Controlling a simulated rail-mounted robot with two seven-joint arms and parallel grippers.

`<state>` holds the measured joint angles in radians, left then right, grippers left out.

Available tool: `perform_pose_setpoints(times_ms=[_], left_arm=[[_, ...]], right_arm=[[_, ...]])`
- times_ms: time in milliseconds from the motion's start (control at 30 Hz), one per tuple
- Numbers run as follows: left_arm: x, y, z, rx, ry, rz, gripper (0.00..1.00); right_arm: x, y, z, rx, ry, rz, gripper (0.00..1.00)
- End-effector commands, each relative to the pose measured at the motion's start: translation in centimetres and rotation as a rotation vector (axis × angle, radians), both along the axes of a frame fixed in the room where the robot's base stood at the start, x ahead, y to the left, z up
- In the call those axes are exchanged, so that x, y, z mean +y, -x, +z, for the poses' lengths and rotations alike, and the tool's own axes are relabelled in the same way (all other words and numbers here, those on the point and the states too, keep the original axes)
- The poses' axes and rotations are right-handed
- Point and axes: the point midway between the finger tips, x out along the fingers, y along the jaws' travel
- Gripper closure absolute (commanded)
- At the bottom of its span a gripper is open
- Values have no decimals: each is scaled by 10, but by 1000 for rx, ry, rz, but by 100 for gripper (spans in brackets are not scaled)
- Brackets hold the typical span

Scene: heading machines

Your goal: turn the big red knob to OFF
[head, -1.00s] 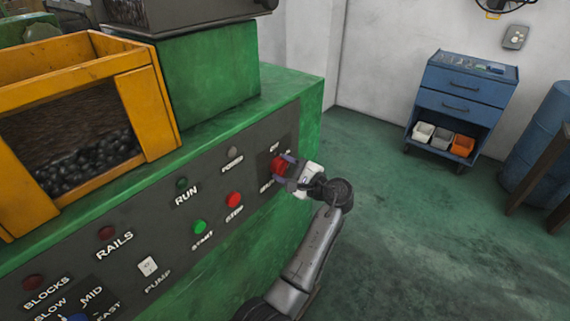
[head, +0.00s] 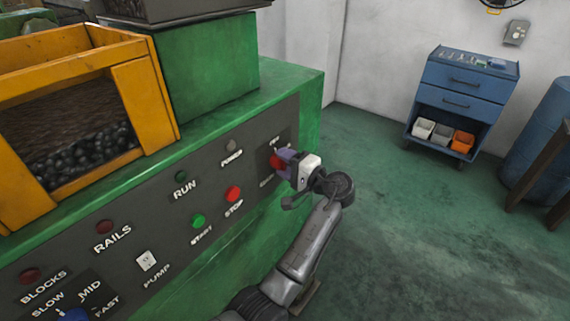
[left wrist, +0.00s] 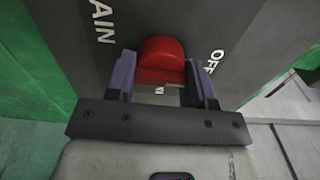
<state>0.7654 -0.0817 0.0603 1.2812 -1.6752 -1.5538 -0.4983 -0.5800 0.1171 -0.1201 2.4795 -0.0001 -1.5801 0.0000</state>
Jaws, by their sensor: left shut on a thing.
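The big red knob (head: 276,161) sits on the dark control panel near its far right end. It also shows in the left wrist view (left wrist: 163,55), between the fingers, with the OFF label (left wrist: 213,60) to its right and letters ending in AIN to its left. My left gripper (head: 283,160) is at the panel, shut on the knob, with one purple finger on each side; it also shows in the left wrist view (left wrist: 162,84). In the head view the gripper partly hides the knob and its labels. I cannot read the knob's exact setting. My right gripper is not in view.
The red STOP button (head: 233,193) and green START button (head: 198,221) lie left of the knob on the same panel. A yellow bin (head: 146,107) stands on the green machine (head: 302,90). The floor to the right is open, before a blue cabinet (head: 464,77).

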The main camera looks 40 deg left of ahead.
Motion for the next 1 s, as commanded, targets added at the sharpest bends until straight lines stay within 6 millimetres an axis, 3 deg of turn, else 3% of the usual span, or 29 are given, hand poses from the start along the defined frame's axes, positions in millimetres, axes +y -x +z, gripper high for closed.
perform_pose_setpoints(times_ms=[633, 667, 900, 1000], left_arm=[[0, 0, 0, -44, -1, -1, 75], [0, 0, 0, -44, -1, -1, 50], [0, 0, 0, -43, -1, -1, 27], [0, 0, 0, -43, -1, -1, 26]], right_arm=[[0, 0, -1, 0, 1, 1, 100], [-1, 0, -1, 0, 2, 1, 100], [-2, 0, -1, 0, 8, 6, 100], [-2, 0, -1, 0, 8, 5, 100]])
